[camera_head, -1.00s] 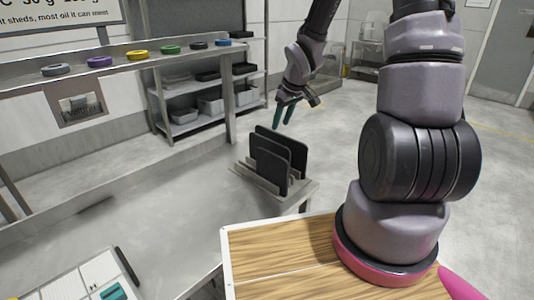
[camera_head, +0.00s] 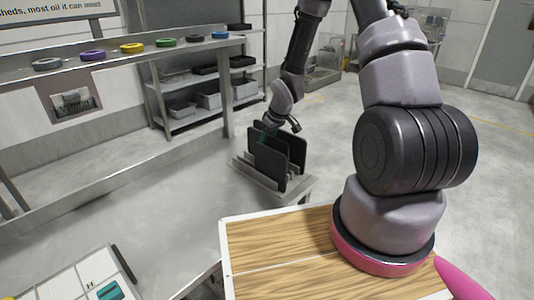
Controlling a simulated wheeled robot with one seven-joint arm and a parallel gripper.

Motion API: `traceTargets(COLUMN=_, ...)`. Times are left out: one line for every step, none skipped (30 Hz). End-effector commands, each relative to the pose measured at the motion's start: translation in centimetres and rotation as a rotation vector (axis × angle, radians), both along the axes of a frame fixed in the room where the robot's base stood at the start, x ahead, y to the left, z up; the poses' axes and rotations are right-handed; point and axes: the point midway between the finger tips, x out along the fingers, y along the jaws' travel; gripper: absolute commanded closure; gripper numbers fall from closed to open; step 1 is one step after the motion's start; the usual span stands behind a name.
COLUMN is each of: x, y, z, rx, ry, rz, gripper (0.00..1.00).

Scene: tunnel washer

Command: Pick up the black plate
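Two black plates stand upright in a grey slotted rack (camera_head: 296,190) at the end of the metal counter. The front black plate (camera_head: 268,168) partly covers the rear black plate (camera_head: 294,145). My gripper (camera_head: 267,132) points down at the top edges of the plates.
The metal counter (camera_head: 150,215) is bare left of the rack. Several coloured rings, including a yellow ring (camera_head: 132,48), lie on the raised shelf behind. A shelving unit with grey bins (camera_head: 207,101) stands at the back. A white tray (camera_head: 80,280) sits at the lower left.

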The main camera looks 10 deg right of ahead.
Motion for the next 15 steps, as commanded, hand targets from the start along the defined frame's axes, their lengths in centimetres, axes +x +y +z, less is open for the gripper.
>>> traceTargets(x=0.12, y=0.23, z=-0.71, rx=0.000, ry=0.002, rz=0.002, gripper=0.53)
traceTargets(x=0.23, y=0.30, z=-1.00, rx=0.000, ry=0.002, rz=0.002, gripper=0.53)
traceTargets(x=0.38, y=0.35, z=-1.26, rx=0.000, ry=0.001, rz=0.002, gripper=0.53)
traceTargets(x=0.46, y=0.38, z=-1.41, rx=-0.001, ry=0.000, rz=0.002, gripper=0.53)
traceTargets(x=0.52, y=0.38, z=-1.52, rx=-0.001, ry=0.000, rz=0.002, gripper=0.53)
traceTargets(x=0.55, y=0.39, z=-1.59, rx=0.000, ry=0.000, rz=0.001, gripper=0.53)
traceTargets(x=0.55, y=0.38, z=-1.62, rx=0.000, ry=0.000, rz=0.001, gripper=0.53)
traceTargets(x=0.56, y=0.39, z=-1.61, rx=0.000, ry=0.000, rz=0.001, gripper=0.53)
traceTargets(x=0.55, y=0.38, z=-1.59, rx=0.000, ry=0.000, rz=0.001, gripper=0.53)
traceTargets(x=0.55, y=0.38, z=-1.59, rx=0.000, ry=0.000, rz=0.001, gripper=0.53)
traceTargets(x=0.55, y=0.38, z=-1.58, rx=0.000, ry=0.000, rz=0.001, gripper=0.53)
traceTargets(x=0.55, y=0.38, z=-1.58, rx=0.000, ry=0.000, rz=0.001, gripper=0.56)
traceTargets(x=0.55, y=0.38, z=-1.58, rx=0.000, ry=0.000, rz=0.001, gripper=0.68)
traceTargets(x=0.54, y=0.37, z=-1.57, rx=0.000, ry=0.000, rz=0.001, gripper=0.79)
traceTargets(x=0.53, y=0.38, z=-1.57, rx=0.000, ry=0.000, rz=0.001, gripper=0.95)
